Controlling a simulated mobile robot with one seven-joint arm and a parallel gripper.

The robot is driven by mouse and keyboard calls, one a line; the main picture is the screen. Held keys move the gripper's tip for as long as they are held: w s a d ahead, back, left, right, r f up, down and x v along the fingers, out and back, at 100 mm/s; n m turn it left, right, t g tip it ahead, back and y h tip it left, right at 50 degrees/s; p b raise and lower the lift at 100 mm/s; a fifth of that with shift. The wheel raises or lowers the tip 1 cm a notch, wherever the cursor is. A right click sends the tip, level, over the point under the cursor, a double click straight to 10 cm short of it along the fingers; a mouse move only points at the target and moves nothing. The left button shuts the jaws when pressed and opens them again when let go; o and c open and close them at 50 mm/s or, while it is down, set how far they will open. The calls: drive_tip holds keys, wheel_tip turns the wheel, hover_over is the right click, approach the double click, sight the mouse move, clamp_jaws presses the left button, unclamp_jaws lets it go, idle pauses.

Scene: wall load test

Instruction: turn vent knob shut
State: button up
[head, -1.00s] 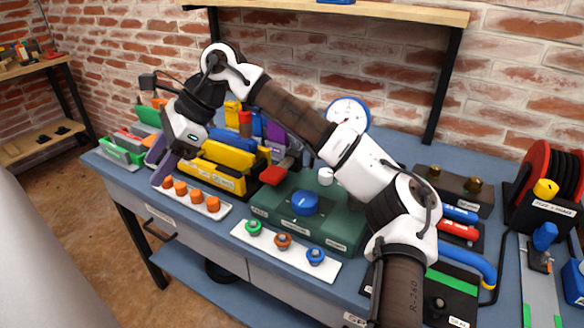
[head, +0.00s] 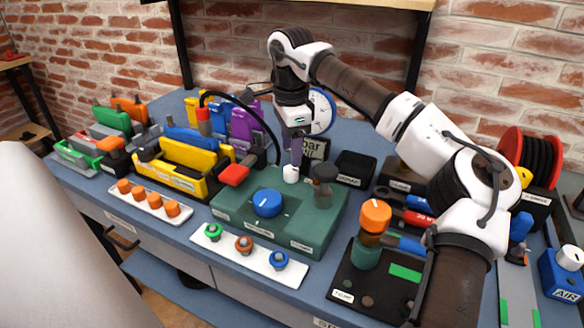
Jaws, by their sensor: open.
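A green box (head: 325,225) stands on the blue bench in the head view. It carries a blue knob (head: 267,203) with a white mark, a red lever (head: 234,174), a white knob (head: 291,174) and a dark knob (head: 325,184). Its small labels are too blurred for me to tell which knob is the vent. My gripper (head: 294,160) points down right over the white knob at the back of the box. Its jaws are open; I cannot tell whether they are around the knob or just above it.
A round gauge (head: 319,110) is partly behind my arm. An orange-topped cylinder (head: 375,215) stands right of the box. A white strip with coloured knobs (head: 245,258) lies in front, and yellow blocks (head: 186,160) stand to the left.

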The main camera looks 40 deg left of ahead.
sight(291, 169)
wheel_tip(291, 169, down, 6)
drive_tip(key=shift+c, duration=0.4)
drive_tip(key=c, duration=0.9)
